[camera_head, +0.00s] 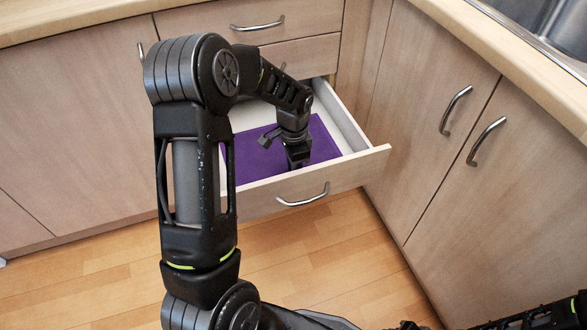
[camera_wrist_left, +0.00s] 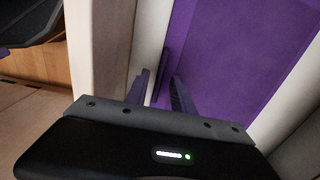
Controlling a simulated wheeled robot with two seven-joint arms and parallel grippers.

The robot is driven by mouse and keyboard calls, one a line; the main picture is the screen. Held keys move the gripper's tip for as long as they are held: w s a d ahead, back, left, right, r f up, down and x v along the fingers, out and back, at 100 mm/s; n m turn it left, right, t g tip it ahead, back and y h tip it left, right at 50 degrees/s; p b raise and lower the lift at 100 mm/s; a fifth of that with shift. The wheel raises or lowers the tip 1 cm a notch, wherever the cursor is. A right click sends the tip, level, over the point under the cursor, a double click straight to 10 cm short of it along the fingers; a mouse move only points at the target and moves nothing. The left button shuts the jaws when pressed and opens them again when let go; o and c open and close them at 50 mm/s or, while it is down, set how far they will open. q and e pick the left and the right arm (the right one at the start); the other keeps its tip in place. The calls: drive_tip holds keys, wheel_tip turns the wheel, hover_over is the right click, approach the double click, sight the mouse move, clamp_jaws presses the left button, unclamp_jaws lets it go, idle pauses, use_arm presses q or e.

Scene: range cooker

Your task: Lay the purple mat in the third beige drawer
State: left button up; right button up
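The purple mat (camera_head: 258,160) lies in the open beige drawer (camera_head: 345,172), the third from the top. It looks mostly flat on the drawer floor; my arm hides part of it. In the left wrist view, the purple mat (camera_wrist_left: 235,55) shows a darker purple strip along the pale drawer wall. My left gripper (camera_head: 298,164) reaches down into the drawer near its front wall, over the mat. In the wrist view, the left gripper's fingers (camera_wrist_left: 162,95) stand apart, with nothing visibly clamped between them. Only a piece of my right arm shows at lower right in the head view.
Two shut drawers (camera_head: 258,25) sit above the open one. Cabinet doors (camera_head: 420,120) with metal handles stand close on the right, under a worktop (camera_head: 520,60) with a sink (camera_head: 565,25). Wooden floor (camera_head: 320,260) in front of the drawer is clear.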

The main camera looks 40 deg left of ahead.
use_arm(q)
wheel_tip(320, 180, up, 12)
drive_tip(key=p, duration=0.3)
drive_tip(key=shift+f, duration=0.2)
drive_tip(key=shift+c, duration=0.5)
idle(0.8)
